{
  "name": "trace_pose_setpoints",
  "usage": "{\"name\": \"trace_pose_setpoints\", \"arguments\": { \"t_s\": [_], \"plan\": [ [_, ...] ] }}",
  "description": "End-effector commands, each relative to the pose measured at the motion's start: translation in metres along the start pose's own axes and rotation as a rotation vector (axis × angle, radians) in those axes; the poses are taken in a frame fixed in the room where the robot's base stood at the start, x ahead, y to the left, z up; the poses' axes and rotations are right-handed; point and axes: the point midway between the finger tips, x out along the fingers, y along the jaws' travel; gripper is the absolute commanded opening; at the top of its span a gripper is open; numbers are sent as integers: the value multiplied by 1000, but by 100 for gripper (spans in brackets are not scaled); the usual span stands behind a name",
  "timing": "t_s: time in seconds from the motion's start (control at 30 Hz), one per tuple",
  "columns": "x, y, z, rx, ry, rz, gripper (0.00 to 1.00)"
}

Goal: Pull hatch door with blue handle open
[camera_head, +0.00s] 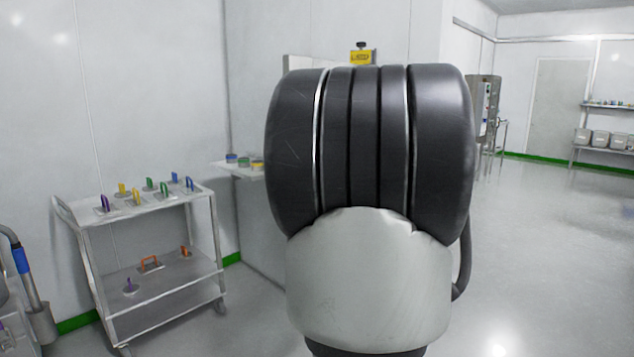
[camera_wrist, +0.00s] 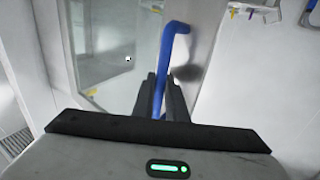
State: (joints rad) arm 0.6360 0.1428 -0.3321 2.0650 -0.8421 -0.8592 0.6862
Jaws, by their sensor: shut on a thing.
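In the wrist view a blue bar handle (camera_wrist: 167,52) rises between the two fingers of my gripper (camera_wrist: 160,92). My gripper is shut on the handle's lower part, and the bent top end sticks out beyond the fingers. The hatch door (camera_wrist: 103,50) shows as a pale framed panel with a glassy middle, left of the handle. I cannot tell from this view how far the door stands open. In the head view my own arm fills the middle and hides the gripper, the handle and most of the hatch.
A steel cart (camera_head: 140,210) with several coloured handled pieces on two shelves stands at the left against the wall. A small wall shelf (camera_head: 236,170) holds a few coloured round items. Open floor (camera_head: 545,255) lies to the right. A far shelf (camera_head: 605,150) carries several containers.

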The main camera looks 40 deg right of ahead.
Motion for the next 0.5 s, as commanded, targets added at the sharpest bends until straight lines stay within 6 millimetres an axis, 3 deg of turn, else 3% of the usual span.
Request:
{"name": "trace_pose_setpoints", "arguments": {
  "t_s": [0.13,0.17,0.27,0.5],
  "plan": [
    [-1,7,-6,0,11,15,0],
    [-1,7,-6,0,11,15,14],
    [-1,6,-6,0,10,13,31],
    [0,3,-3,0,6,7,31]
  ]
}}
